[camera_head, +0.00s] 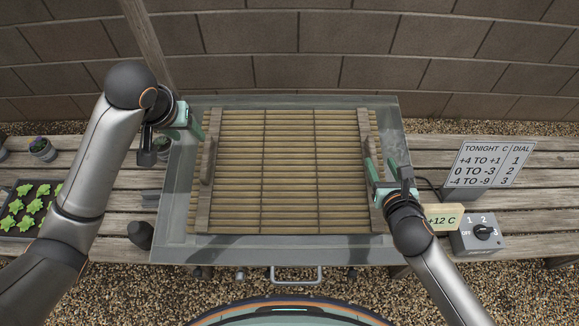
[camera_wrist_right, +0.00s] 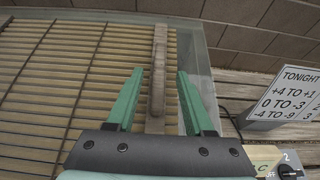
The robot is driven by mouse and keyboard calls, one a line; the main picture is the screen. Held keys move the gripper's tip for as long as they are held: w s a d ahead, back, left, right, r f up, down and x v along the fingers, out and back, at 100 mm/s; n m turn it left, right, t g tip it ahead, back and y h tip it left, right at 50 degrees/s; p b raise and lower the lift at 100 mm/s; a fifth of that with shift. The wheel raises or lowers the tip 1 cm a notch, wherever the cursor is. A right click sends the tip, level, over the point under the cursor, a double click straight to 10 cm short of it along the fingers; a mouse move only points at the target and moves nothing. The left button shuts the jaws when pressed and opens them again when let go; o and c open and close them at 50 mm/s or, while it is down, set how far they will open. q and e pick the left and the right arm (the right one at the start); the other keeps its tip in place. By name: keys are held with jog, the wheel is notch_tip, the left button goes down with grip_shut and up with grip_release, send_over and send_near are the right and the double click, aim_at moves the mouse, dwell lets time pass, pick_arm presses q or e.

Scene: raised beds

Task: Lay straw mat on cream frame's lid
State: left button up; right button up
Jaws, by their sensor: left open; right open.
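The straw mat (camera_head: 290,165) lies flat and spread over the lid of a glazed frame (camera_head: 180,215), with a wooden bar along its left end (camera_head: 205,180) and another along its right end (camera_head: 372,160). The frame's rim looks grey in this light. My left gripper (camera_head: 192,122) is open and empty over the lid's upper left corner, left of the left bar and apart from it. My right gripper (camera_head: 388,172) is open at the right bar. In the right wrist view its green fingers (camera_wrist_right: 156,100) stand on either side of the bar (camera_wrist_right: 157,60), not closed on it.
The frame stands on a slatted bench (camera_head: 110,185) before a block wall (camera_head: 300,45). A dial box (camera_head: 475,237), a +12 C tag (camera_head: 442,218) and a temperature sign (camera_head: 487,170) are on the right. A seedling tray (camera_head: 25,208) and a small pot (camera_head: 42,150) are on the left.

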jog(key=shift+v, duration=2.75)
